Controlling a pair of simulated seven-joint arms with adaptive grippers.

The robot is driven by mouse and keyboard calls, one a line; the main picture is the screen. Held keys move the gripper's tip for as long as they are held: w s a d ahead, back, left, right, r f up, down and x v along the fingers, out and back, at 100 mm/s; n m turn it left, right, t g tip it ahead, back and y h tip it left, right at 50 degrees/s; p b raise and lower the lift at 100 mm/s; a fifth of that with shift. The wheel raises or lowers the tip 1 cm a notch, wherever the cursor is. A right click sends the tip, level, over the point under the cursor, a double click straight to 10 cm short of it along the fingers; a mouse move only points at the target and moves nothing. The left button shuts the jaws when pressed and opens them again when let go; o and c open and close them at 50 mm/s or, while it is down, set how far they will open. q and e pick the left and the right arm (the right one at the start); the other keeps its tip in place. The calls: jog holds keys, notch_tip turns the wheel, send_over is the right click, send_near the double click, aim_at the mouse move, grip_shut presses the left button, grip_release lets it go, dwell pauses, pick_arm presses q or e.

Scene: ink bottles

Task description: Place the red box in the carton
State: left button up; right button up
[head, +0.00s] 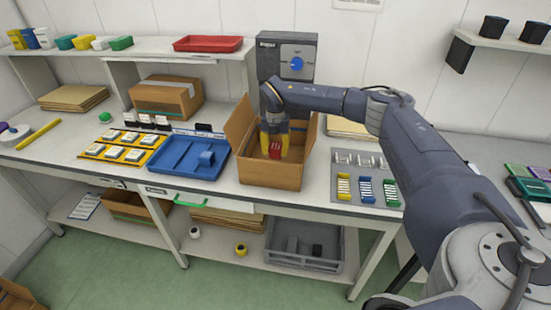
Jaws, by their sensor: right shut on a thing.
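The open cardboard carton (270,175) stands on the workbench near the middle of the head view, with a flap raised at its left. My right gripper (275,148), with yellow fingers, reaches down into the carton's opening from above. It is shut on the small red box (275,151), which shows between the fingertips, inside the carton's outline. I cannot tell whether the red box touches the carton's floor. My left gripper is not in view.
A blue tray (184,172) stands just left of the carton, and a grey machine with a blue knob (296,63) stands behind it. Right of the carton is a grey organiser (342,198) with coloured items. A closed cardboard box (166,99) sits at the back left.

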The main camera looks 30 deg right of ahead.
aim_at(276, 158)
jog(key=shift+f, duration=1.95)
jog(key=shift+f, duration=0.15)
jog(key=o, duration=1.1)
notch_tip(276, 158, up, 12)
jog(key=shift+r, duration=0.15)
